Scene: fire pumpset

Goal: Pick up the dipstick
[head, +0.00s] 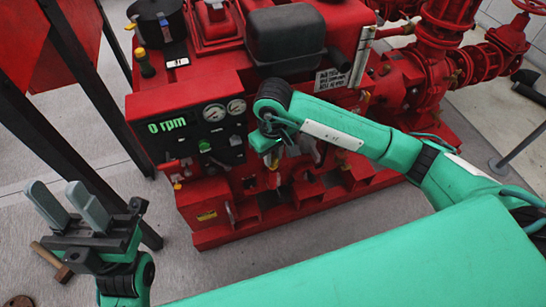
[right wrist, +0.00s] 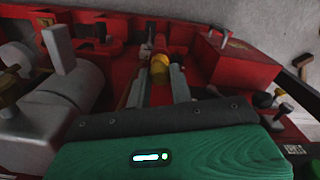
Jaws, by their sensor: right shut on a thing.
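In the right wrist view a yellow piece (right wrist: 160,68), which looks like the dipstick's handle, sits between the tips of my right gripper (right wrist: 164,78). The gripper is shut on it, close to the red engine. How far its stem reaches down is hidden. In the head view my right gripper is mostly covered by my own arm and wrist, low at the front of the engine, right of the gauge panel. My left gripper (head: 62,194) is open and empty at the lower left, well away from the engine.
The red pump engine (head: 200,97) fills the middle, with a gauge panel (head: 190,125) reading 0 rpm. A hammer (head: 52,262) lies on the floor near my left gripper. Dark frame posts (head: 95,80) stand left. Red pipes and valves (head: 440,65) stand right.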

